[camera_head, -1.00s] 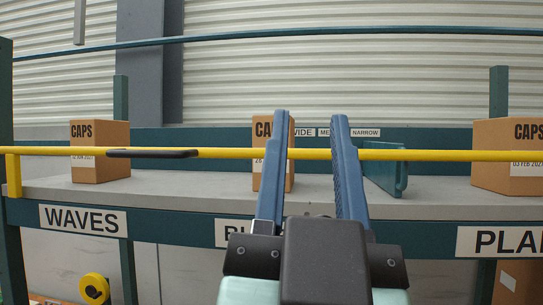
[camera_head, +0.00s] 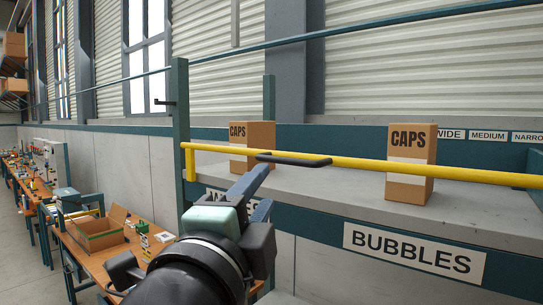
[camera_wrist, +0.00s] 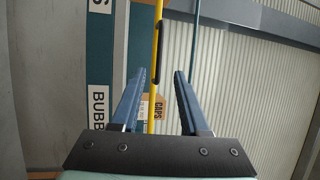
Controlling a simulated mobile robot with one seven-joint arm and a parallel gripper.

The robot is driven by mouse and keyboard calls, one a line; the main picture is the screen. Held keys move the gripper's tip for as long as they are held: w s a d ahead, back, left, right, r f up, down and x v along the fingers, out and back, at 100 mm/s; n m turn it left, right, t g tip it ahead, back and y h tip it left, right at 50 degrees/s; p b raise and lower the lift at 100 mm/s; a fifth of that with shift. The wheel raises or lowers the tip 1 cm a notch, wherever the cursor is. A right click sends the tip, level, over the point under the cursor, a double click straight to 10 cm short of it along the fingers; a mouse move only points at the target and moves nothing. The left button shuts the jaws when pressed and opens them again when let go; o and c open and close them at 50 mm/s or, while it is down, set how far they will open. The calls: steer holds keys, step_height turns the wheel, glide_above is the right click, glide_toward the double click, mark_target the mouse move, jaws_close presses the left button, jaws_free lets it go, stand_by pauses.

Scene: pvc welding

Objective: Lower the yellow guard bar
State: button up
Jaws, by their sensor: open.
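The yellow guard bar (camera_head: 360,163) runs level across the front of the shelf, above its deck, from a yellow bracket (camera_head: 189,160) at the left post. A black handle (camera_head: 293,159) sits on the bar near its left end. My gripper (camera_head: 264,186) is open and empty, just below and left of the handle in the head view; its far finger is partly hidden. In the wrist view, the bar (camera_wrist: 153,120) and handle (camera_wrist: 155,66) appear between the spread fingers of my gripper (camera_wrist: 160,74). I cannot tell how far off they are.
Cardboard CAPS boxes (camera_head: 405,187) stand on the grey shelf deck (camera_head: 340,194) behind the bar. A BUBBLES label (camera_head: 413,249) is on the shelf front. A teal post (camera_head: 180,120) stands left. A workbench with an open carton (camera_head: 95,233) lies further left.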

mark_target(283, 163)
steer(key=p+x, duration=0.3)
steer(key=x, duration=0.2)
steer(key=p+x, duration=0.3)
steer(key=x, duration=0.3)
steer(key=shift+r, duration=0.25)
steer(key=shift+w+d+p, duration=0.2)
steer(key=shift+w+p, duration=0.15)
steer(key=shift+w, duration=0.35)
jaws_close()
steer(key=shift+f, duration=0.1)
